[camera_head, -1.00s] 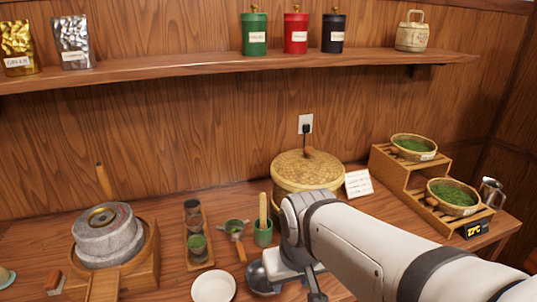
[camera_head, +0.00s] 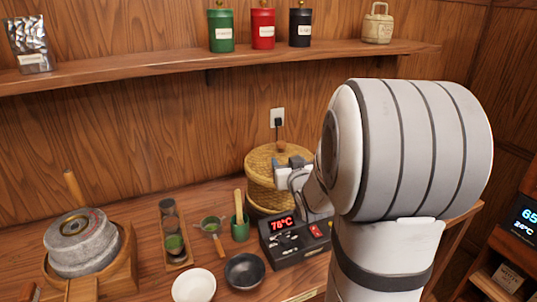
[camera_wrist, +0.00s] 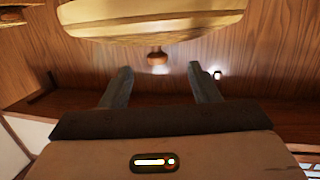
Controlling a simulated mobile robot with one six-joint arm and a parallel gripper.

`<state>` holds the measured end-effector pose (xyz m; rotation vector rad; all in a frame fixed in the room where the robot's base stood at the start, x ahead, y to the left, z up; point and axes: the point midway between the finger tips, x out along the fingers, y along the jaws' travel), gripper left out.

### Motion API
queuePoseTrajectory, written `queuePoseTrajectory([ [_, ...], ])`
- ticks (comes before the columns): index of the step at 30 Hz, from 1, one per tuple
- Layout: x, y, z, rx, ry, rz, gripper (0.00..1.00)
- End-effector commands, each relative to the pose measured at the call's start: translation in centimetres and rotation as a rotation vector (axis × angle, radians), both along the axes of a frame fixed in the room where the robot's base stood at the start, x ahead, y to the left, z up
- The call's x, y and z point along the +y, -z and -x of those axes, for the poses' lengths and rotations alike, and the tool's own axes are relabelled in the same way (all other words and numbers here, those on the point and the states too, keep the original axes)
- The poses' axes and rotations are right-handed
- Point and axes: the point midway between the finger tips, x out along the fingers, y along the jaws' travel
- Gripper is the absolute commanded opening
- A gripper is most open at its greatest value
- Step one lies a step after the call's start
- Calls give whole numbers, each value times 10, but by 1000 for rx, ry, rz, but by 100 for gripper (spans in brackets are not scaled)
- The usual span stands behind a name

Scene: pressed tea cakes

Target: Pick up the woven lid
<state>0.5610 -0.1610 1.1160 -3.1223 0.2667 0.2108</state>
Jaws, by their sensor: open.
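The woven lid (camera_head: 263,158) sits on the round woven basket (camera_head: 258,193) at the back of the counter, with its brown knob (camera_head: 281,147) on top. My gripper (camera_head: 288,162) is in front of the lid's right part, and my arm hides the basket's right side. In the wrist view the lid (camera_wrist: 150,30) shows upside down at the top, its knob (camera_wrist: 158,56) pointing down the picture. The knob lies ahead of the gap between my open, empty fingers (camera_wrist: 160,76). I see no contact with it.
A black heater (camera_head: 296,240) reading 78°C stands below my gripper. A green cup (camera_head: 240,231), a dark bowl (camera_head: 244,271) and a white bowl (camera_head: 194,286) are to its left. A stone mill (camera_head: 82,243) stands far left. The shelf (camera_head: 160,72) runs above.

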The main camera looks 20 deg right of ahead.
Motion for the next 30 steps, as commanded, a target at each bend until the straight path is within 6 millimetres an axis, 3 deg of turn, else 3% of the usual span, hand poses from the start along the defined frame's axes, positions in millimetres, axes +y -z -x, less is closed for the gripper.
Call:
queuePoseTrajectory([
  [7,-10,-7,-11,-85,-12,2,55],
  [24,-20,-5,-72,-84,-10,3,55],
  [30,-22,-3,-81,-85,-9,3,55],
])
